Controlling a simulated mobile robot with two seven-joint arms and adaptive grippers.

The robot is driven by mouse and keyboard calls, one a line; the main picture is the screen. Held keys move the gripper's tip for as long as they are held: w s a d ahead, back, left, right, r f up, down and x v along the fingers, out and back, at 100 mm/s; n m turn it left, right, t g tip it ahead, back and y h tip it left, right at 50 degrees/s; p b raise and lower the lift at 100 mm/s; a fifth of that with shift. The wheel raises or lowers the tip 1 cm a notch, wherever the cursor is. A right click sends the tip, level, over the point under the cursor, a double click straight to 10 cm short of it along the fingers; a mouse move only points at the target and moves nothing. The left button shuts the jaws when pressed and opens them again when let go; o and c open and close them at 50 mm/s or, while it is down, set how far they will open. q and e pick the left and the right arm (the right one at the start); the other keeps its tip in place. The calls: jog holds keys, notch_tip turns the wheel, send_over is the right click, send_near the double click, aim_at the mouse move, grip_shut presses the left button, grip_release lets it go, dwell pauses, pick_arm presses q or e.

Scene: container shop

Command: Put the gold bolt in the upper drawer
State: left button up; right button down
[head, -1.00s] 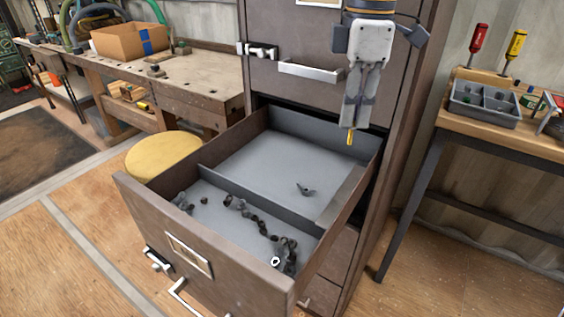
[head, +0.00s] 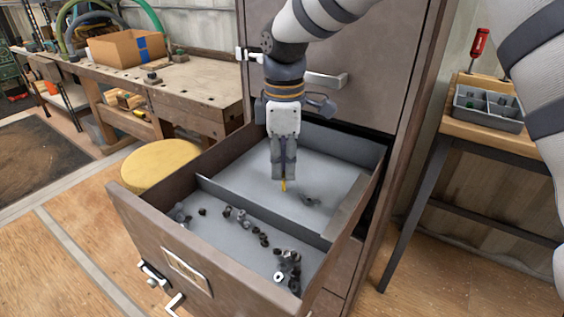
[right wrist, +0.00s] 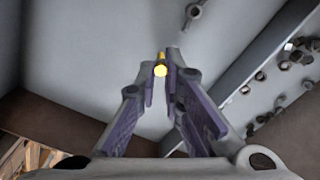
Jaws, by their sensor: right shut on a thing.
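The gold bolt (head: 284,186) is held at the fingertips of my right gripper (head: 284,176), which points down over the open drawer (head: 240,182). The bolt also shows between the fingertips in the right wrist view (right wrist: 160,70). The right gripper is shut on it. The bolt hangs over the rear compartment of the drawer; its exact height above the floor is hard to tell. My left gripper is not in view.
A divider (head: 255,208) splits the drawer. Its front compartment holds several dark nuts (head: 292,270). A closed drawer front with a handle (head: 327,80) is above. A yellow stool (head: 160,164) stands left, a wooden workbench behind it. A side table with a grey tray (head: 488,107) stands right.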

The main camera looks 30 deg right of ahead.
aim_at(283, 173)
jog(key=c, duration=1.7)
grip_release()
notch_tip(283, 173, up, 12)
